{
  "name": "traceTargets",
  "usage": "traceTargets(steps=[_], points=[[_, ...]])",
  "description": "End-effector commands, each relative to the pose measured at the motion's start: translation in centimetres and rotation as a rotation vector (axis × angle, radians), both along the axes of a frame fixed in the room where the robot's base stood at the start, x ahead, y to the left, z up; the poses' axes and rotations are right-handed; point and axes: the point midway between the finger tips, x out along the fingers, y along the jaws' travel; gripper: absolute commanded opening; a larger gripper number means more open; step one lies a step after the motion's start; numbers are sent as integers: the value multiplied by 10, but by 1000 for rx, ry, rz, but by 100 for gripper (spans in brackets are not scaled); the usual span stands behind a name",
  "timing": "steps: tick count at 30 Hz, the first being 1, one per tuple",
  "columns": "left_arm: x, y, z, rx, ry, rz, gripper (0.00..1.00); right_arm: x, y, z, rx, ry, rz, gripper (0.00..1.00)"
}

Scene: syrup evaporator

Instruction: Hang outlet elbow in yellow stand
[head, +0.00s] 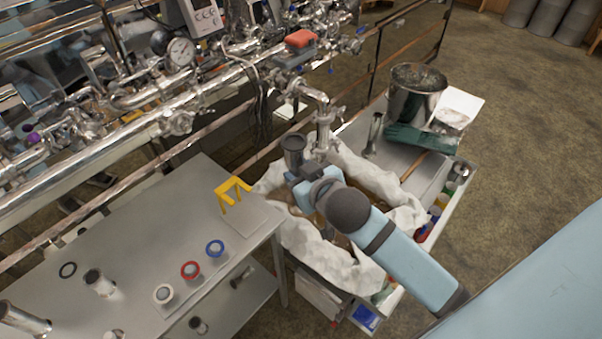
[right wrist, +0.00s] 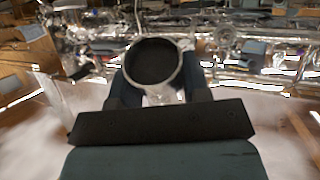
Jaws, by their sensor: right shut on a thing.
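The yellow stand (head: 234,188) is a small open frame on the back right corner of the steel table, with nothing seen hanging in it. My right gripper (head: 300,171) is shut on a metal pipe piece with a round dark mouth (head: 293,146), apparently the outlet elbow. It holds the piece in the air, right of the stand and apart from it. In the right wrist view the round mouth (right wrist: 154,63) faces the camera between the fingers. The bend and lower part of the piece are hidden. My left gripper is not in view.
Steel pipework (head: 170,110) with a gauge runs behind the steel table (head: 130,235). Red, blue and white rings (head: 190,270) and short metal fittings stand on the table. White cloth (head: 365,175) lies below my right arm. A cart behind holds a bucket (head: 416,92).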

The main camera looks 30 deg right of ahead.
Motion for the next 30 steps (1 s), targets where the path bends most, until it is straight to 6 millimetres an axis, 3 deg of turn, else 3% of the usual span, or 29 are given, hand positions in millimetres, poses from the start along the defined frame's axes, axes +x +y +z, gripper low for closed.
traceTargets(steps=[4,11,14,24,30], points=[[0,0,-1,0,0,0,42,1,1,-3,-1,0,3,17],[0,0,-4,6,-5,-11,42,17,14,-47,-5,-5,55,17],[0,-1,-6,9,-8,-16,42,25,22,-73,-6,-7,89,17],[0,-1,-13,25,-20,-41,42,39,49,-191,-5,-8,242,17],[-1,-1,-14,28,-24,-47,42,39,54,-223,0,-7,289,17]])
